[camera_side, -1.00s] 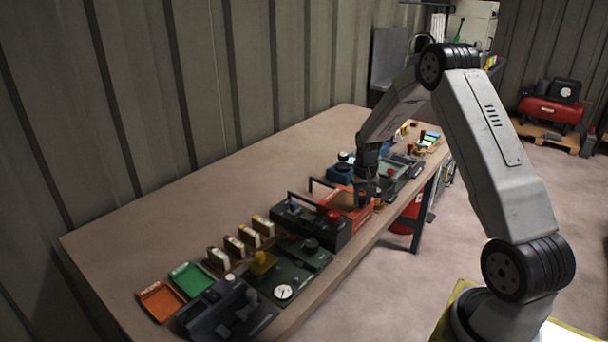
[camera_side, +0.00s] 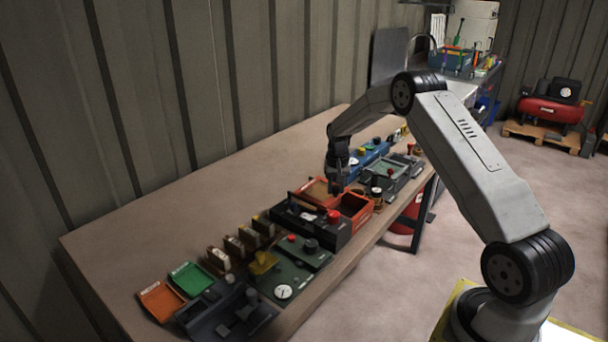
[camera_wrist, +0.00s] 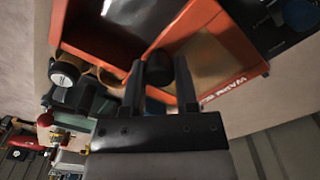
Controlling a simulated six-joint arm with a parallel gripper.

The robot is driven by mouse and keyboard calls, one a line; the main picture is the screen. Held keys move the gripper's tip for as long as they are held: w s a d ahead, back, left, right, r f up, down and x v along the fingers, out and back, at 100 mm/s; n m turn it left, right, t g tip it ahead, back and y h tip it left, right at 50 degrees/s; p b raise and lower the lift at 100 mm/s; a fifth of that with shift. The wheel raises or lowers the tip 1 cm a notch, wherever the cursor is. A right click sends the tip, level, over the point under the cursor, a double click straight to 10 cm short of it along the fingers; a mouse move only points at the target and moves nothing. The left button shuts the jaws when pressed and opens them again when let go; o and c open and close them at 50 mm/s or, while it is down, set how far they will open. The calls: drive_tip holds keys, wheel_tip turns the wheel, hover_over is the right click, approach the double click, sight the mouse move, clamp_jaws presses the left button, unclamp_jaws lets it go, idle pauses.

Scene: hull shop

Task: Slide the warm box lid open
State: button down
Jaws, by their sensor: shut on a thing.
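The warm box (camera_side: 358,222) is an orange-red box near the front edge of the bench, and its hollow inside shows open on the right. Its tan-topped, orange-edged lid (camera_side: 314,190) is set off toward the wall side. In the wrist view the lid (camera_wrist: 212,58) carries white lettering that starts "WARM", and the box's dark opening (camera_wrist: 112,25) shows beside it. My gripper (camera_side: 336,186) is over the lid's edge. In the wrist view, my gripper (camera_wrist: 160,78) has its fingers around a dark round knob (camera_wrist: 157,68), shut on it.
A black unit with a red button (camera_side: 333,216) stands directly left of the box. A grey-green unit (camera_side: 392,178) and a blue unit (camera_side: 370,155) stand to its right. Small brown blocks (camera_side: 240,243) and colored trays (camera_side: 190,280) lie farther left. The bench along the wall is clear.

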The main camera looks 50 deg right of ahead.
drive_tip(key=shift+w+r, duration=0.1)
drive_tip(key=shift+w, duration=1.1)
drive_tip(key=shift+c, duration=1.8)
unclamp_jaws()
wheel_tip(320, 180, up, 8)
